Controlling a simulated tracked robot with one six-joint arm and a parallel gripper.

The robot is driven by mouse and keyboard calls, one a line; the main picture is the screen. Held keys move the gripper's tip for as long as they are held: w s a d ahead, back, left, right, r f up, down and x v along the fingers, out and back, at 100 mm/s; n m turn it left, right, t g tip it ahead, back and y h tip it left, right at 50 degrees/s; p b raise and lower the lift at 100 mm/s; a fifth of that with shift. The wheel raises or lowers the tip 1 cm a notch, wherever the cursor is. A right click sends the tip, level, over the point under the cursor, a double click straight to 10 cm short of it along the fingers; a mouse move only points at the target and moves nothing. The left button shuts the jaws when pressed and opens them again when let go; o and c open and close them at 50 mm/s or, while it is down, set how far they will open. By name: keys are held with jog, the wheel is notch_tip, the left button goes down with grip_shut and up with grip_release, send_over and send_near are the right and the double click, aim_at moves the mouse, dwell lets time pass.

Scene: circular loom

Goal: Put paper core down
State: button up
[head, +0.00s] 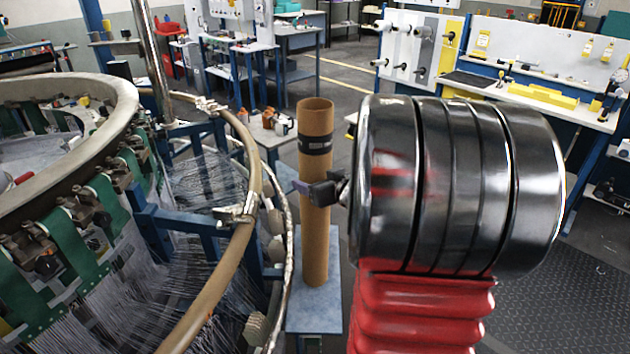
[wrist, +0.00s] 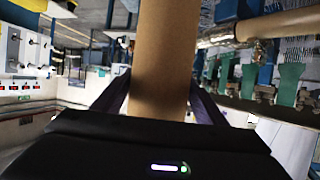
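The paper core (head: 316,245) is a tall brown cardboard tube with a black printed band near its top. It is upright, and its lower end appears over the top of a small blue-grey stand (head: 330,315). I cannot tell for sure whether it touches the stand. My gripper (head: 318,192) is at the core's middle, below the band, coming from the right. In the wrist view, the core (wrist: 162,60) lies between the two dark fingers of my gripper (wrist: 160,88), which press close on both sides. The far finger is mostly hidden in the head view.
The circular loom (head: 250,215) with its curved rail stands close left of the core. Behind is a small table (head: 270,130) with orange and grey items. A workbench (head: 520,95) with yellow bins stands at the back right. Dark floor (head: 580,290) is clear at the right.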

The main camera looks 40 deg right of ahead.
jog(key=o, duration=0.4)
jog(key=shift+r, duration=0.2)
jog(key=v, duration=1.2)
jog(key=shift+f, duration=0.15)
dwell(0.4)
